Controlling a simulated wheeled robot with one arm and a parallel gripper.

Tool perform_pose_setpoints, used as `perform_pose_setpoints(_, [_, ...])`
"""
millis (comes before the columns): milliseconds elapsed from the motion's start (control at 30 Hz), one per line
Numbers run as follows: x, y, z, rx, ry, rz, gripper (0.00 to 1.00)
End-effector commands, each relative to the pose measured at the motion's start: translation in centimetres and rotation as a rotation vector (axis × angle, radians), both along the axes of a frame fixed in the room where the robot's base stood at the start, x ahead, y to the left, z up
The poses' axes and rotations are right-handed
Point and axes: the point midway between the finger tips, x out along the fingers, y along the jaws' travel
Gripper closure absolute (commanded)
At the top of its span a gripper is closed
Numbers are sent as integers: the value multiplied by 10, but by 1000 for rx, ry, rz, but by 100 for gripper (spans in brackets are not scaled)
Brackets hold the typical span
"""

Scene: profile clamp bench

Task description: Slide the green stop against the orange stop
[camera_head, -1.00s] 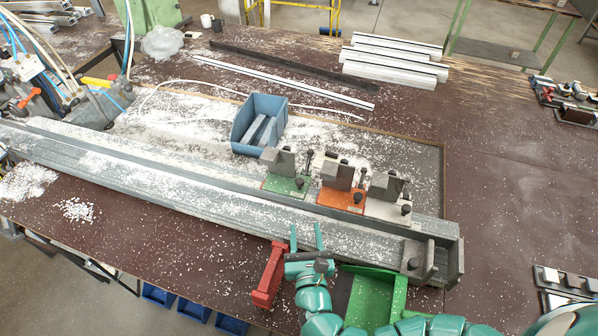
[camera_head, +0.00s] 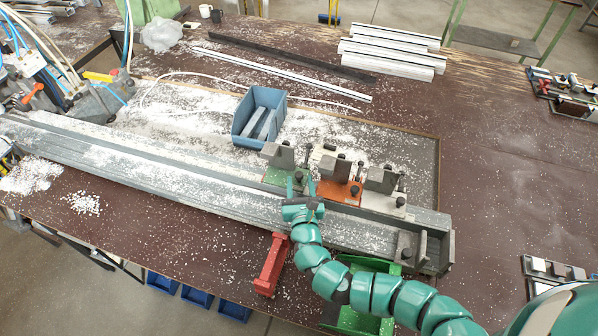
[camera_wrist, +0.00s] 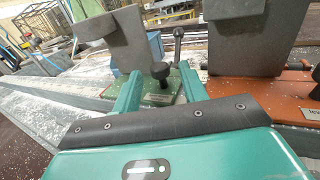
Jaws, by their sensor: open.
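The green stop (camera_head: 279,172) sits on the long grey rail, a grey block standing on its green base. In the wrist view the green base (camera_wrist: 158,92) with its black knob shows between my gripper's fingers. The orange stop (camera_head: 338,186) stands just to its right on the same rail, with a small gap between them; its orange base also shows at the right of the wrist view (camera_wrist: 257,97). My gripper (camera_head: 299,186) is open at the front right of the green stop. Its fingertips partly cover the green base, and I cannot tell whether they touch it.
A third, grey stop (camera_head: 382,195) stands right of the orange one. The rail (camera_head: 180,172) ends at a bracket (camera_head: 425,250). A blue bin (camera_head: 260,117) stands behind the rail.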

Motion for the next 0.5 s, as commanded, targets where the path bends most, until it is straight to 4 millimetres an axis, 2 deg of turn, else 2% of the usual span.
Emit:
perform_pose_setpoints(200, [23,3,2,3,-1,-2,57])
perform_pose_setpoints(500, [35,3,0,-1,1,0,57])
